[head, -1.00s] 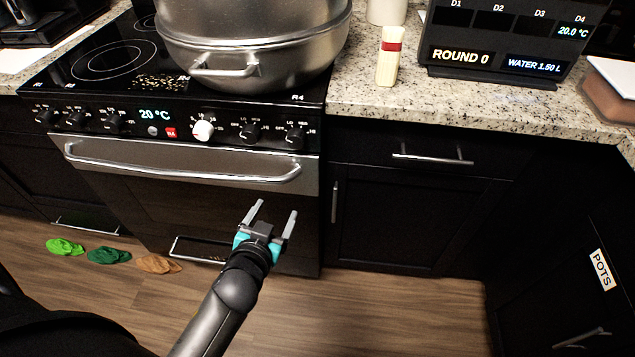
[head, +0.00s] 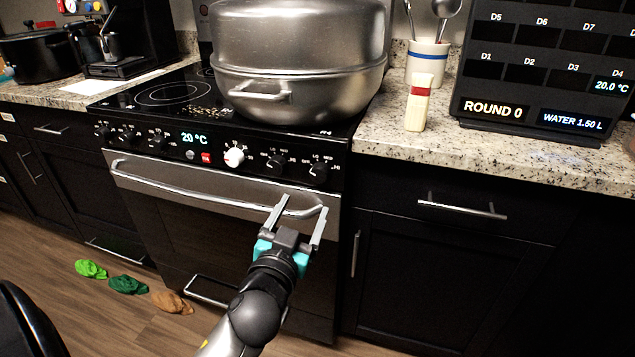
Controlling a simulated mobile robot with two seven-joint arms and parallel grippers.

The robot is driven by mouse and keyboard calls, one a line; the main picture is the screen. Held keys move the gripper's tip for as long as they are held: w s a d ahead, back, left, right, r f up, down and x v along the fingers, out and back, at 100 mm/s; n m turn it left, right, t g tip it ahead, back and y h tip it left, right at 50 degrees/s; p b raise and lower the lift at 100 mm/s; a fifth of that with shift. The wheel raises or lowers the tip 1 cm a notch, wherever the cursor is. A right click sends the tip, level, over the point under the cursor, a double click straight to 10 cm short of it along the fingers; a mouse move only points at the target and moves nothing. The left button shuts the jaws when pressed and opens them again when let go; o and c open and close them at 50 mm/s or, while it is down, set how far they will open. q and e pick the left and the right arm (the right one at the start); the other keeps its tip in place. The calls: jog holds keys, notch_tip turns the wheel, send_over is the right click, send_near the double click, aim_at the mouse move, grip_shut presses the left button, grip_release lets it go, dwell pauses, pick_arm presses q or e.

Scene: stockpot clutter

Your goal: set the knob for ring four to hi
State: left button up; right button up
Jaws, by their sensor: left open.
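The stove's front panel (head: 212,170) carries a row of knobs. The rightmost black knob (head: 318,172) is at the panel's right end, below the cooktop corner marked R4; which ring it serves cannot be read. Another black knob (head: 274,163) is left of it, then a white knob (head: 234,156). Several black knobs are at the panel's left. My left gripper (head: 303,205) is open and empty, its fingers pointing up, just below the rightmost knob in the picture and overlapping the oven handle (head: 200,184). I see no contact with a knob. My right gripper is not in view.
A large lidded steel stockpot (head: 300,60) stands on the cooktop, its side handle (head: 262,92) facing front. The oven handle juts out below the knobs. A cream bottle with a red band (head: 416,105) and a display board (head: 535,85) stand on the right counter.

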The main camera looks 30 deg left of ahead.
aim_at(318, 177)
pick_arm(q)
jog(key=b+x, duration=0.1)
jog(key=x, duration=0.7)
jog(key=shift+w+a+b, duration=0.15)
jog(key=shift+w+b, duration=0.15)
jog(key=shift+b, duration=0.05)
jog(key=shift+x, duration=1.05)
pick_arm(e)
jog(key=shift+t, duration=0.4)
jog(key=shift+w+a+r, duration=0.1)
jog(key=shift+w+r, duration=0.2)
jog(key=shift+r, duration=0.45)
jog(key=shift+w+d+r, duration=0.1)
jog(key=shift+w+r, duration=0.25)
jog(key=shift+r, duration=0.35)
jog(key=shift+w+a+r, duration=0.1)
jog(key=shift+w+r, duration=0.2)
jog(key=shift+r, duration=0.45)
pick_arm(q)
grip_shut()
